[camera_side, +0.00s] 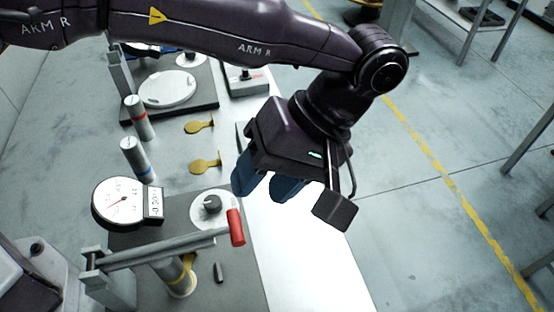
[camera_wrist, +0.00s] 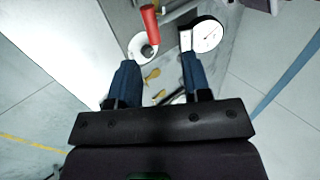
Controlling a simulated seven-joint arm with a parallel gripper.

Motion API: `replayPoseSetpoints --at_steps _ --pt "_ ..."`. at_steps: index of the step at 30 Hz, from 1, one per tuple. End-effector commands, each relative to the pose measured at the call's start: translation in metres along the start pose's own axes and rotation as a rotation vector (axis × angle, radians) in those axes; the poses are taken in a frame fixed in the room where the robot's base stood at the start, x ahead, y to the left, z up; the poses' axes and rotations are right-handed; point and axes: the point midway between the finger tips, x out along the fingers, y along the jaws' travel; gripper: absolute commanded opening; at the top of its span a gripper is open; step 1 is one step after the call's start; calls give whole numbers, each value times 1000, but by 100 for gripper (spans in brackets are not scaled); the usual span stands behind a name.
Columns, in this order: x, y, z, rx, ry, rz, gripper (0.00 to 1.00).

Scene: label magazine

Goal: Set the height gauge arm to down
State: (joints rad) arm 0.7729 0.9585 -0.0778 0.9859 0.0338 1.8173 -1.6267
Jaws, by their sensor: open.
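The height gauge arm (camera_side: 165,247) is a grey bar running from a bracket (camera_side: 108,282) at the lower left to a red handle (camera_side: 236,227). It looks close to level, above the grey base plate (camera_side: 245,285). The red handle also shows at the top of the wrist view (camera_wrist: 150,23). A round dial (camera_side: 122,201) with a digital readout stands beside the bar; it shows in the wrist view too (camera_wrist: 206,36). My gripper (camera_side: 266,192) is open and empty, above the handle and apart from it.
A round knob on a white disc (camera_side: 211,205) sits near the handle. A banded cylinder (camera_side: 180,277) stands under the bar. Two more banded cylinders (camera_side: 137,158) and brass tags (camera_side: 205,163) are farther back. The white table strip (camera_side: 295,245) to the right is clear.

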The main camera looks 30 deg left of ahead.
Motion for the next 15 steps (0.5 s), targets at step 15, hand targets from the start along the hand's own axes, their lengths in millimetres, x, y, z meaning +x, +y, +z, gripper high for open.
replayPoseSetpoints --at_steps 15 --pt "-27 0 0 0 1 3 44"
